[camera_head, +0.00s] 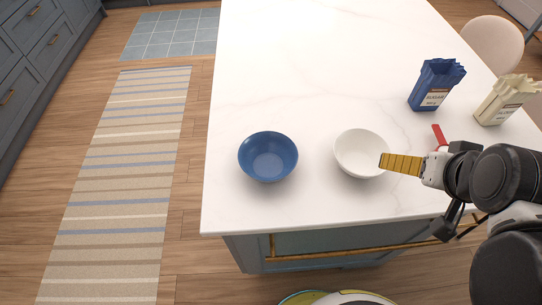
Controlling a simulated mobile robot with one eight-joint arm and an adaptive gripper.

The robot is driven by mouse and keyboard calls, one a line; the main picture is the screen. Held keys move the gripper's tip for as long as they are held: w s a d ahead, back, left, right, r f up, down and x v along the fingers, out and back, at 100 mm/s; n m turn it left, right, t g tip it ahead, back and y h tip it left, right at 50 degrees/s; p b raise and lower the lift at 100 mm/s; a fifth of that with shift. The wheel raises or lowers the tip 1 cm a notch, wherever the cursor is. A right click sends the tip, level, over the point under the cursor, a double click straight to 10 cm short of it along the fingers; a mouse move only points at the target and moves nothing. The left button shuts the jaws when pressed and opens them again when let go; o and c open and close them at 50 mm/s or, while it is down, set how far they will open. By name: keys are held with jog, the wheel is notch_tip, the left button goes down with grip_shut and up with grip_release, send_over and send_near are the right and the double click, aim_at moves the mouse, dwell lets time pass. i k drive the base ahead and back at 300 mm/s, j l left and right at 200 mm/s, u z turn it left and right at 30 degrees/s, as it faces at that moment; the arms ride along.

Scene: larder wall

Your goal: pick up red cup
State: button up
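No whole red cup shows. A narrow red piece (438,136) sticks up just behind my gripper's wrist; the arm hides the rest, and I cannot tell whether it belongs to a cup. My gripper (386,162) points left, with its yellow ribbed finger over the right rim of a white bowl (358,152). Only one finger shows clearly, so its opening is unclear. Nothing is seen held in it.
The white marble counter (290,70) is clear at the back and centre. A blue bowl (268,156) sits left of the white one. A blue sugar bag (435,85) and a cream bag (505,100) stand at the right. A chair (493,42) is beyond.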

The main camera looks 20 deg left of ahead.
aim_at(444, 147)
jog(key=z, duration=0.5)
jog(key=u, duration=1.3)
jog(key=z, duration=1.3)
jog(key=i+l+u, duration=0.45)
jog(key=k+l, duration=0.1)
